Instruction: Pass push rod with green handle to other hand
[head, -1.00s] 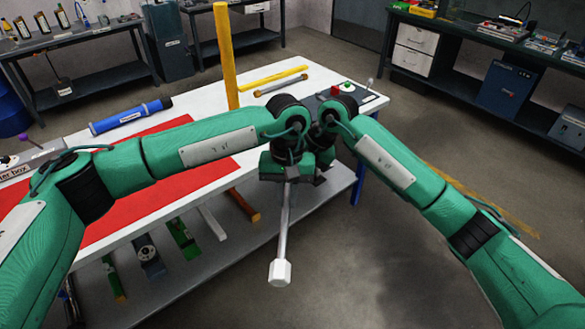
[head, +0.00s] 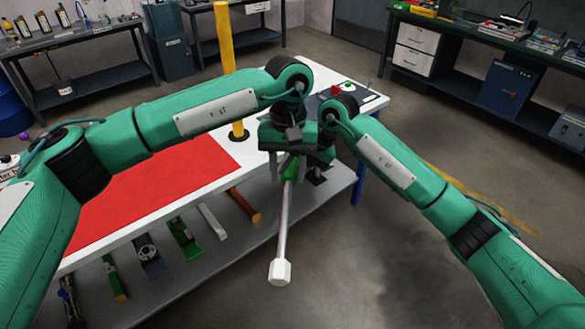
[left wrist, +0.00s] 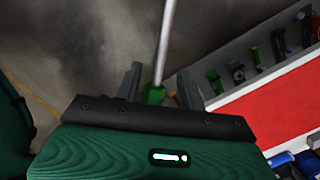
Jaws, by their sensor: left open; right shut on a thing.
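The push rod has a pale metal shaft (head: 284,220), a white hexagonal end (head: 280,271) hanging low, and a green handle (head: 291,169) at the top. It hangs slightly tilted beyond the table's front edge. My right gripper (head: 316,172) is shut on the push rod near its handle; its fingertips are mostly hidden. My left gripper (head: 289,166) is open just above, pointing down, with the handle between its fingers. In the left wrist view, the green handle (left wrist: 154,94) sits between the two spread fingers (left wrist: 160,85), with gaps visible on both sides.
The white table (head: 215,196) carries a red mat (head: 150,180) and an upright yellow tube (head: 225,50). Several parts, including an orange bar (head: 243,204), lie on the lower shelf (head: 200,262). A small panel (head: 362,97) stands at the far right corner. Floor at right is open.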

